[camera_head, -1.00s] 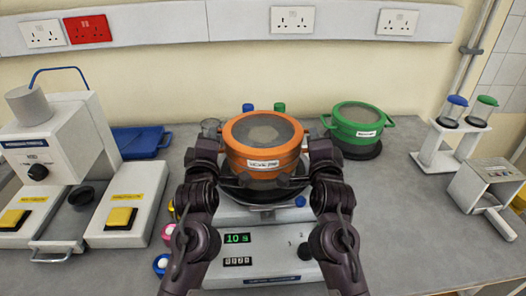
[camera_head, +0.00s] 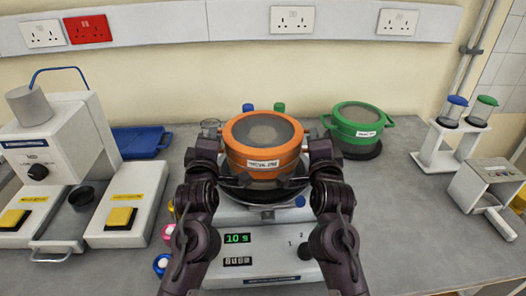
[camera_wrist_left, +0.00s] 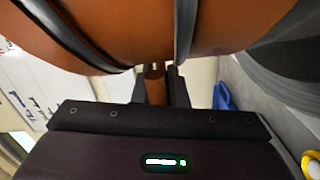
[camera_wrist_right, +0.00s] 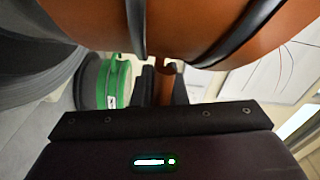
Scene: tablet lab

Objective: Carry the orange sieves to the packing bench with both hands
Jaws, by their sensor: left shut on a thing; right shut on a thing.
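The orange sieves (camera_head: 263,140) form a round stack with a clear-looking top and a white label on the front. The stack is in the middle of the head view, over a white machine with a dark round plate. My left gripper (camera_wrist_left: 155,85) is shut on a handle at the stack's left side. My right gripper (camera_wrist_right: 163,82) is shut on the handle at the right side. The orange wall also fills the top of both wrist views. I cannot tell from the head view whether the stack's underside touches the plate.
The white machine (camera_head: 262,262) shows a green "10 s" display. A green sieve stack (camera_head: 357,128) stands close by on the right. A white device with yellow pads (camera_head: 121,218) is at left, beside a blue tray (camera_head: 140,141). A white stand with small jars (camera_head: 447,145) is at right.

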